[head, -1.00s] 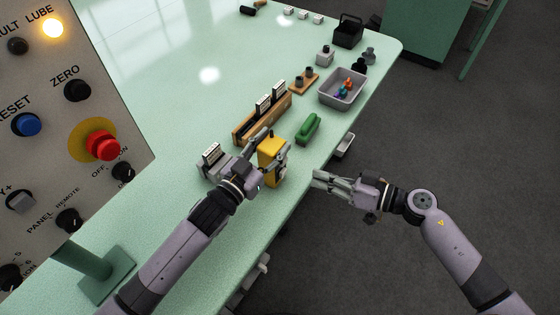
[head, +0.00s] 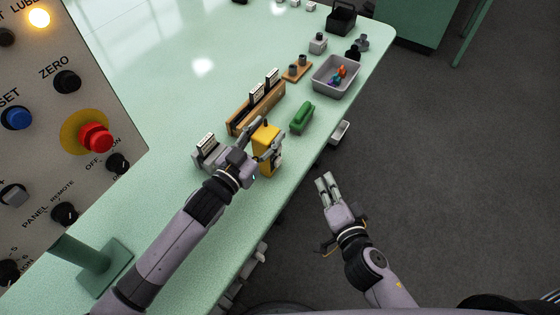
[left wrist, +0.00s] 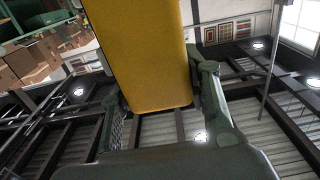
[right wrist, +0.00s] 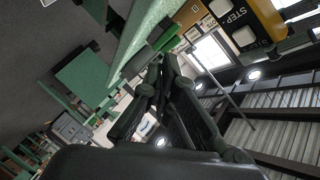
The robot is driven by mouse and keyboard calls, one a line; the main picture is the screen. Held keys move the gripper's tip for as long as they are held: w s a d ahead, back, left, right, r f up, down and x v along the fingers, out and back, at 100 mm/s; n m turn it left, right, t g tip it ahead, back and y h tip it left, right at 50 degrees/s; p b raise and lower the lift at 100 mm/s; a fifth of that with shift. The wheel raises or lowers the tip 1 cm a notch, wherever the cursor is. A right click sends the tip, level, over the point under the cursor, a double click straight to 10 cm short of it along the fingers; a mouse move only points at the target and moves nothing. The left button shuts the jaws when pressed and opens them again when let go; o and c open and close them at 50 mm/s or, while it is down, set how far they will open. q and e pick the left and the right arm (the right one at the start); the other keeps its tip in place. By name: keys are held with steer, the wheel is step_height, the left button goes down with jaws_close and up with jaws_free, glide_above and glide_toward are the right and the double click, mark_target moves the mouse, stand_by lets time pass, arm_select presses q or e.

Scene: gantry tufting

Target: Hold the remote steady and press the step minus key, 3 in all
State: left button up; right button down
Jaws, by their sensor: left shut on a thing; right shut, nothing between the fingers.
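The yellow remote (head: 266,136) is held upright by my left gripper (head: 264,148) just above the table's near edge. In the left wrist view the remote (left wrist: 140,55) sits between the two fingers, which press its sides. In the right wrist view the remote (right wrist: 268,18) shows at the top right, its face with pale keys and a "STEP" label partly cut off by the frame. My right gripper (head: 326,180) is shut and empty, off the table edge, to the right of and below the remote in the head view, apart from it.
A green object (head: 302,118), a wooden rack (head: 242,120) and a grey bin (head: 318,82) with small coloured parts stand on the green table (head: 150,105). A control panel (head: 110,70) with a red button fills the left. Open floor lies right of the table.

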steer(key=shift+w, duration=0.1)
steer(key=shift+w+a, duration=0.85)
steer(key=shift+a, duration=0.35)
steer(key=shift+w+a, duration=0.85)
steer(key=shift+a, duration=0.3)
steer(key=shift+w+a, duration=0.85)
steer(key=shift+a, duration=0.35)
steer(key=shift+a, duration=0.1)
steer(key=shift+w+a, duration=0.25)
steer(key=shift+w+a, duration=0.25)
steer(key=shift+a, duration=0.15)
steer(key=shift+s+d, duration=0.55)
steer(key=shift+d, duration=0.2)
steer(key=shift+s+d, duration=0.75)
steer(key=shift+d, duration=0.3)
steer(key=shift+s+d, duration=0.75)
steer(key=shift+d, duration=0.25)
